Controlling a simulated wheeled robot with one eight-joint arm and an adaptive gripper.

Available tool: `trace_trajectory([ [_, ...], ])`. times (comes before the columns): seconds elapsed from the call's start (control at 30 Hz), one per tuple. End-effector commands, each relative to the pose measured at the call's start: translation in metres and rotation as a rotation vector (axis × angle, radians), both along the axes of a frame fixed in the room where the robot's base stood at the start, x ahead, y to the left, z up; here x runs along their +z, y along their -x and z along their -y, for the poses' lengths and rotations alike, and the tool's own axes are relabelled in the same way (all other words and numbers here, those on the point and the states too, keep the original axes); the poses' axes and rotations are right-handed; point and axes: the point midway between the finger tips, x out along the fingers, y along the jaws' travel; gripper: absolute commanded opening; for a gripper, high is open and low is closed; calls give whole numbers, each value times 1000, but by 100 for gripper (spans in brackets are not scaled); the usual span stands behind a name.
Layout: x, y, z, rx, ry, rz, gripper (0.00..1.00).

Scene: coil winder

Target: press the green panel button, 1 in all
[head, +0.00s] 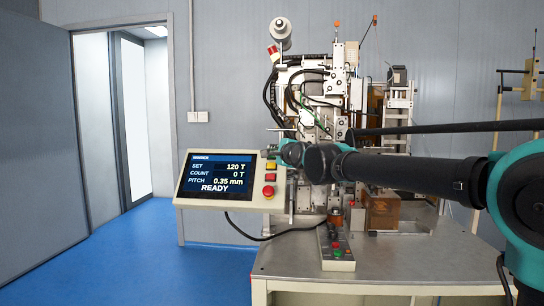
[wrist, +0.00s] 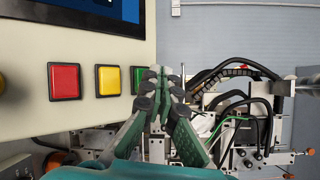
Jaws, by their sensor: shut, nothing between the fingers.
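The green panel button (wrist: 137,77) is at the right end of a row on the pale control panel (wrist: 25,115) in the wrist view. My gripper's fingers partly cover its right side. My gripper (wrist: 158,80) is shut and empty, its tips beside and in front of the button; I cannot tell whether they touch it. In the head view my gripper (head: 267,152) is at the panel's upper right corner and hides the green button there. The screen (head: 216,176) reads READY, SET 120 T, COUNT 0 T.
A yellow button (wrist: 109,80) and a red button (wrist: 64,81) sit beside the green one. A red knob (head: 268,191) is lower on the panel. The winding machine (head: 325,90) stands close behind. A small button box (head: 337,256) lies on the table (head: 390,262).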

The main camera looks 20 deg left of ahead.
Motion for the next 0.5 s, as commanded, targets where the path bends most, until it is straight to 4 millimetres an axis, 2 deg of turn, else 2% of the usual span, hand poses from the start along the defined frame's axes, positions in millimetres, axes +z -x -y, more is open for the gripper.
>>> trace_trajectory([
  [0.5,-6,-6,-1,0,0,0,0],
])
